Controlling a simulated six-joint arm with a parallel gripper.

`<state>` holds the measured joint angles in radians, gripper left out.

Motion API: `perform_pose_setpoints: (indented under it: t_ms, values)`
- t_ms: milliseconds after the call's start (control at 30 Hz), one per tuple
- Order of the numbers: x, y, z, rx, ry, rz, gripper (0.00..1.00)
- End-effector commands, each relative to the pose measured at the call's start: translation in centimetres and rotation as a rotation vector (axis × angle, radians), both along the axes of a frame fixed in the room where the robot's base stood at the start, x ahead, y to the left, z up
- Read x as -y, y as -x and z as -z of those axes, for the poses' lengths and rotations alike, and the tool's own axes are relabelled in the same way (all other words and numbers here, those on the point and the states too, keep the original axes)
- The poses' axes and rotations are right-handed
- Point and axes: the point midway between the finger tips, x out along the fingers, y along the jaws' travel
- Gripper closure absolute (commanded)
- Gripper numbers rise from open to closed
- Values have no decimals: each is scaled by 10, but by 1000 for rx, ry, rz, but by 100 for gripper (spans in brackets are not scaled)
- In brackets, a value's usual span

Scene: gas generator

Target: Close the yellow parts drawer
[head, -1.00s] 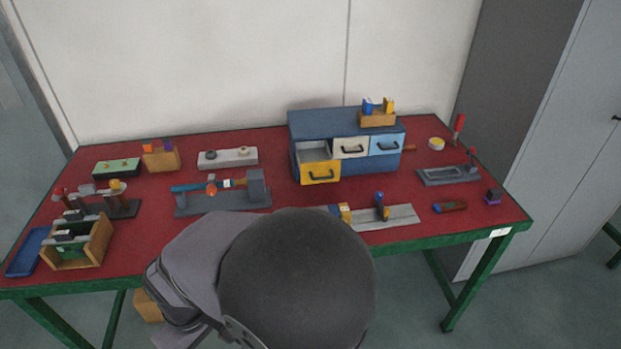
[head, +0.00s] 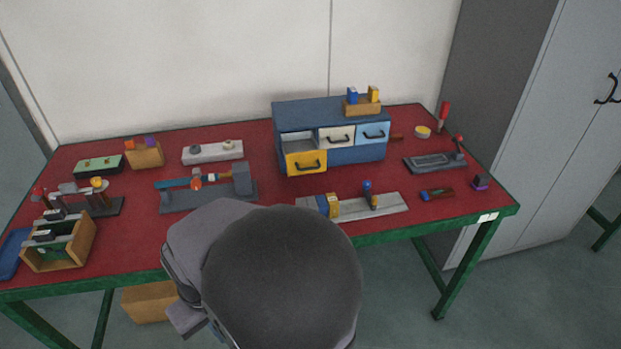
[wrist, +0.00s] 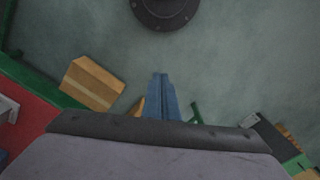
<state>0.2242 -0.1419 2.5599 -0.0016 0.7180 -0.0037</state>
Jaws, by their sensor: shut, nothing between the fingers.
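The yellow parts drawer (head: 306,162) is the lower-left front of the blue drawer cabinet (head: 300,110) at the back of the red table. It is pulled out, with its open grey inside showing from above and a dark handle on its front. My gripper (wrist: 160,78) shows in the wrist view as two blue fingers closed together with nothing between them. It points over the grey floor, away from the cabinet. The drawer does not show in the wrist view. In the head view my arm covers the front table edge, and the fingers are hidden.
A white drawer (head: 337,135) and a light blue drawer (head: 374,133) are shut beside the yellow one. A wooden box (head: 362,107) stands on the cabinet. A grey plate (head: 390,202) with blocks lies before the cabinet. A cardboard box (wrist: 92,84) is on the floor.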

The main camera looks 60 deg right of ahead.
Motion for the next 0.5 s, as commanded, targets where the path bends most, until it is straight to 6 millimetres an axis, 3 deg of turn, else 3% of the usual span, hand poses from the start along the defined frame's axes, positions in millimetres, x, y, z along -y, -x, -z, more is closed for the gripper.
perform_pose_setpoints:
  t_ms: [33,300,500]
  values:
    - [17,4,12,4,1,77,100]
    - [95,41,41,30,15,466,100]
    - [136,79,60,72,1,796,100]
